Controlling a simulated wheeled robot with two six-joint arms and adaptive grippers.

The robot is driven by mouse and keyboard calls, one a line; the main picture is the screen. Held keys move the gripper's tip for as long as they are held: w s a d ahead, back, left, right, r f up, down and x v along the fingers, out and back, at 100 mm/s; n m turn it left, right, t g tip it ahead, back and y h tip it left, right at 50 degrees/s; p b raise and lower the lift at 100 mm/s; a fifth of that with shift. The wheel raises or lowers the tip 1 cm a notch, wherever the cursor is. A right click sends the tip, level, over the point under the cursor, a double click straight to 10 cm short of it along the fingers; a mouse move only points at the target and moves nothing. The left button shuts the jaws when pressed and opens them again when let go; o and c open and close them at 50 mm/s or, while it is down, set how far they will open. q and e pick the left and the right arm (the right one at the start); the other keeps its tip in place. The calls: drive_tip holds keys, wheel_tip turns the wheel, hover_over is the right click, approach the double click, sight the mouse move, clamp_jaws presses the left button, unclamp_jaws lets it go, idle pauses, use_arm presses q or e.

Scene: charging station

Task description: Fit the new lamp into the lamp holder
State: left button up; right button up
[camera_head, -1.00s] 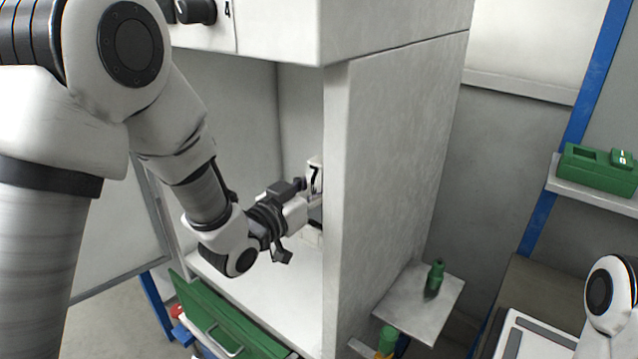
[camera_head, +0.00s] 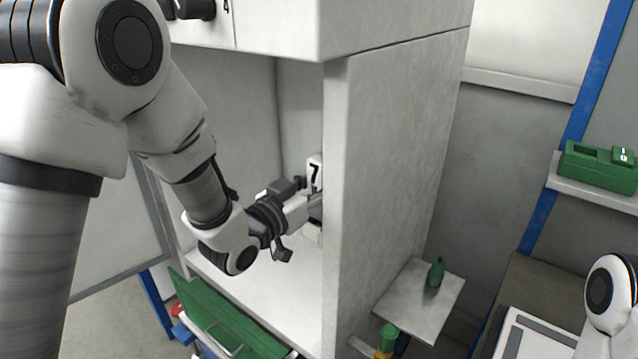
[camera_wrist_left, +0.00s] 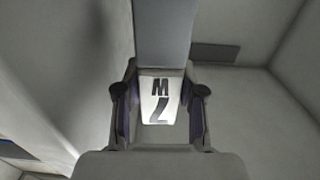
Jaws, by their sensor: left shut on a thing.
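My left gripper (camera_head: 305,195) reaches into the white cabinet, close to its right inner wall. It is shut on a white block marked 7 (camera_head: 315,174), apparently the lamp. In the left wrist view my left gripper (camera_wrist_left: 160,105) has a finger on each side of this block, whose white face (camera_wrist_left: 158,100) carries the marks M and 7. A flat grey strip (camera_wrist_left: 163,35) extends beyond it. I cannot make out the lamp holder clearly; the cabinet's right wall and my gripper hide part of that area. My right gripper is out of view.
The cabinet's right side wall (camera_head: 385,180) stands close to my left gripper. A green drawer (camera_head: 225,320) is below. A green bottle-like object (camera_head: 435,273) stands on a small side shelf (camera_head: 420,305). A green box (camera_head: 597,168) sits on the right shelf.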

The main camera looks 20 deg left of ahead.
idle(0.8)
use_arm(q)
drive_tip(key=shift+f+b, duration=2.1)
drive_tip(key=o, duration=1.3)
drive_tip(key=shift+c, duration=0.2)
drive_tip(key=shift+s, duration=0.1)
drive_tip(key=v, duration=0.7)
drive_tip(key=shift+s+a, duration=0.15)
drive_tip(key=shift+s, duration=0.05)
